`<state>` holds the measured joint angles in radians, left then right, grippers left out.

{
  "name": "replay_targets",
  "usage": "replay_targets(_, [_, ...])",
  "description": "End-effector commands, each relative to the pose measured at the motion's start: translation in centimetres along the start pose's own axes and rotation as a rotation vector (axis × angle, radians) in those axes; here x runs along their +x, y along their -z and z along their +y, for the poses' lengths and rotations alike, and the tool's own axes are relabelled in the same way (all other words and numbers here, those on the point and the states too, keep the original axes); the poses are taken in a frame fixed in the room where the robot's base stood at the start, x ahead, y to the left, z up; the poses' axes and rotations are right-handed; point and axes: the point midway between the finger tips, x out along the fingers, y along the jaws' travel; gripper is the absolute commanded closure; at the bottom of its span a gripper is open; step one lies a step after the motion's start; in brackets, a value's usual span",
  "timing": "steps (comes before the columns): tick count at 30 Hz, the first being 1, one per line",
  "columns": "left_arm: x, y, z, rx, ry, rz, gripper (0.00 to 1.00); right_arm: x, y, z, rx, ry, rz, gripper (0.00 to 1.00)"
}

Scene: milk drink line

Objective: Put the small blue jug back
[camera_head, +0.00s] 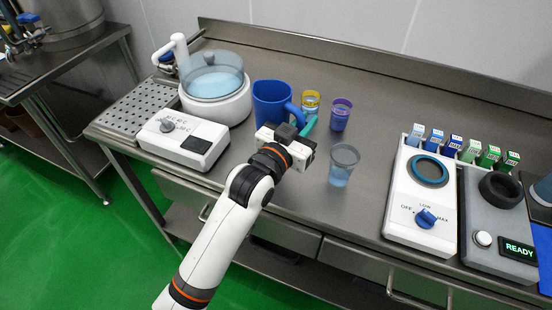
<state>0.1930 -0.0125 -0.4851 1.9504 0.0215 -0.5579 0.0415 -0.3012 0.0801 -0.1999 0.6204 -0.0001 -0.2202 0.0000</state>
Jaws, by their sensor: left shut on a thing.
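The blue jug (268,104) stands upright on the steel counter, right of the white machine with the glass bowl. Its handle (298,112) points right, toward my left gripper. My left gripper (292,136) is at the jug's front right side, shut, apparently on the jug's handle; the wrist hides the exact contact. A small teal piece (309,124) shows beside the fingers; I cannot tell what it belongs to. My right gripper is not in view.
A yellow-rimmed cup (311,101) and a purple-rimmed cup (341,114) stand close right of the jug. A clear cup with blue liquid (343,166) stands nearer. A control box (184,140) is front left. Dial machines (421,195) stand right. The counter's back middle is clear.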

Motion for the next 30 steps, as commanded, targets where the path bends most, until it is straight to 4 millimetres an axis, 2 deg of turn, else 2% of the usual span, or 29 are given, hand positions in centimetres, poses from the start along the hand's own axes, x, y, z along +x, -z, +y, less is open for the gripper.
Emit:
replay_targets(2, [0.6,-0.1,-0.3,0.003,0.012,-0.002,1.0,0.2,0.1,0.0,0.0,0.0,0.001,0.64])
replay_targets(4, [0.9,0.5,-0.4,0.002,0.016,0.001,1.0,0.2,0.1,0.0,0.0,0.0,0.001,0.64])
replay_targets(10, [0.9,4.2,-0.5,0.0,0.016,0.003,1.0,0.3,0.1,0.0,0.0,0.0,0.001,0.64])
replay_targets(17, [0.9,6.3,-0.5,0.0,0.016,-0.001,1.0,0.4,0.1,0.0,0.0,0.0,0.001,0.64])
replay_targets(23, [0.9,9.0,-0.6,0.001,0.016,0.0,1.0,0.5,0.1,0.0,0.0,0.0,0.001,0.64])
replay_targets(30, [0.9,9.5,-0.6,0.001,0.016,-0.004,1.0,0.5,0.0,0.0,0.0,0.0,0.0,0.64])
